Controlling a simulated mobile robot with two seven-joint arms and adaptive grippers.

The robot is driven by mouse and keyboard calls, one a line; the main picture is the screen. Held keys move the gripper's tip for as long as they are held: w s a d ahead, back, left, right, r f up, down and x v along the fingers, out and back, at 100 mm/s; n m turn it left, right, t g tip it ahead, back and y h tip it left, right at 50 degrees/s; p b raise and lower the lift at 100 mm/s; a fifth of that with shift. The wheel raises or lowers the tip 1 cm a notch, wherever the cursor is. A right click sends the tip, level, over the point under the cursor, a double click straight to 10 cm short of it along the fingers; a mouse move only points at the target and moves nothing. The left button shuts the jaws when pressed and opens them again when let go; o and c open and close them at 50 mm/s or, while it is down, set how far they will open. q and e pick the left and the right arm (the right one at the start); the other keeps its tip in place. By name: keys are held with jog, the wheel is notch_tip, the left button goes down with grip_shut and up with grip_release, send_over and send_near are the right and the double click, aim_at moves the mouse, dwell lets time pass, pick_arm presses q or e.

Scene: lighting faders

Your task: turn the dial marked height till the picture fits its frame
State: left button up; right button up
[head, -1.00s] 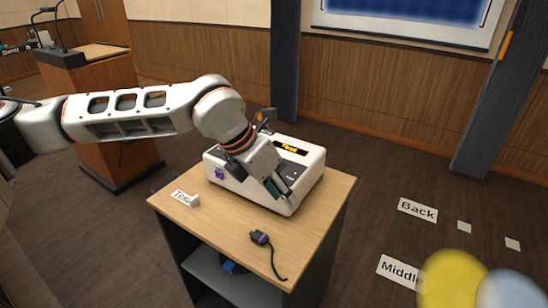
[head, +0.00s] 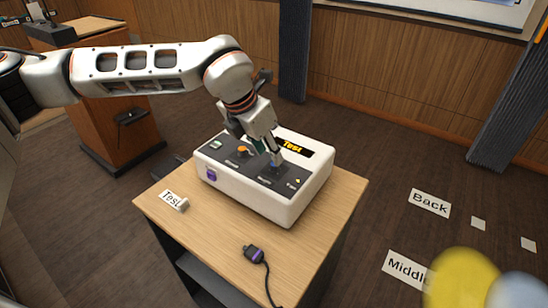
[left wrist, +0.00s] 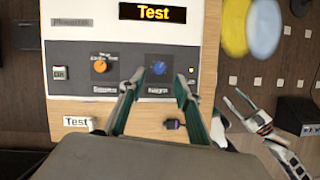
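The projector (head: 315,178), a white box with a dark control panel, stands on the small table. Its blue dial (left wrist: 160,69) is the right one of two; the label below is blurred but looks like "Height". My left gripper (left wrist: 158,80) is open, with one fingertip on each side of the blue dial; I cannot tell whether they touch it. In the head view, my left gripper (head: 275,158) points down at the panel. The screen (head: 480,12) shows only its lower part at the top edge, without its picture. My right gripper (left wrist: 234,101) appears open, off to the right.
An orange dial (left wrist: 100,66) sits left of the blue one. A lit "Test" display (left wrist: 153,13) is behind them. A "Test" tag (head: 173,200) and a dark cable plug (head: 254,253) lie on the table (head: 215,235). Blurred yellow (head: 462,280) and blue shapes are at lower right.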

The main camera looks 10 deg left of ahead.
aim_at(273, 165)
pick_arm(q)
jog(key=shift+x, duration=2.65)
jog(key=shift+w, duration=0.1)
grip_shut()
